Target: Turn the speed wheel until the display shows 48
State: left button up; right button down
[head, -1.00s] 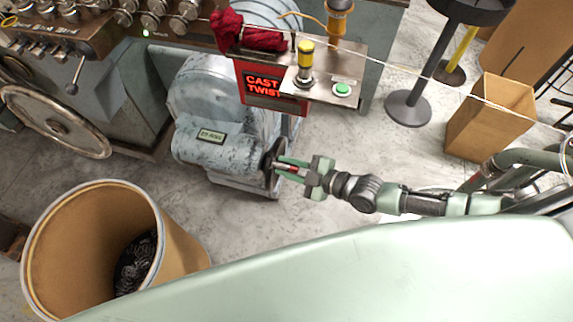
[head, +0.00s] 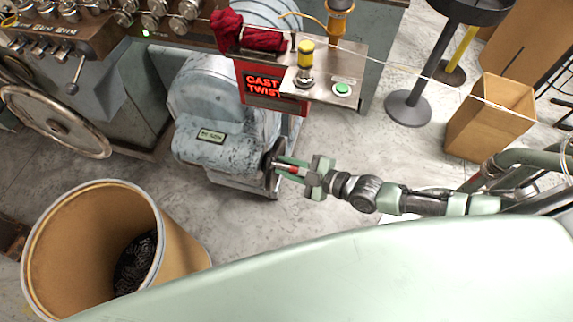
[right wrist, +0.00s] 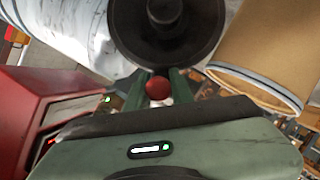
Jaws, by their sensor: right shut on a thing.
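The speed wheel (head: 269,161) is a dark round wheel on the right end of the worn grey-blue motor housing. It fills the top middle of the right wrist view (right wrist: 165,35). Its red handle (head: 289,169) points out toward my right gripper (head: 283,167). The green fingers are shut on this handle, one on each side, and its red end (right wrist: 158,88) shows between them in the right wrist view. A small pale display plate (head: 211,136) sits on the housing; its characters are too small to read. My left gripper is not in view.
A cardboard drum (head: 180,240) with dark coils is at the lower left. A brown bin (head: 490,125) stands at the right.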

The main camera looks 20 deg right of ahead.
jog(key=shift+w+d+r, duration=0.15)
jog(key=shift+w+r, duration=0.05)
jog(key=shift+w, duration=0.1)
jog(key=c, duration=1.2)
grip_release()
jog(key=shift+c, duration=0.2)
jog(key=shift+s+d, duration=0.1)
jog(key=shift+s+d, duration=0.2)
jog(key=shift+s, duration=0.1)
jog(key=v, duration=0.7)
jog(key=shift+w+r, duration=0.1)
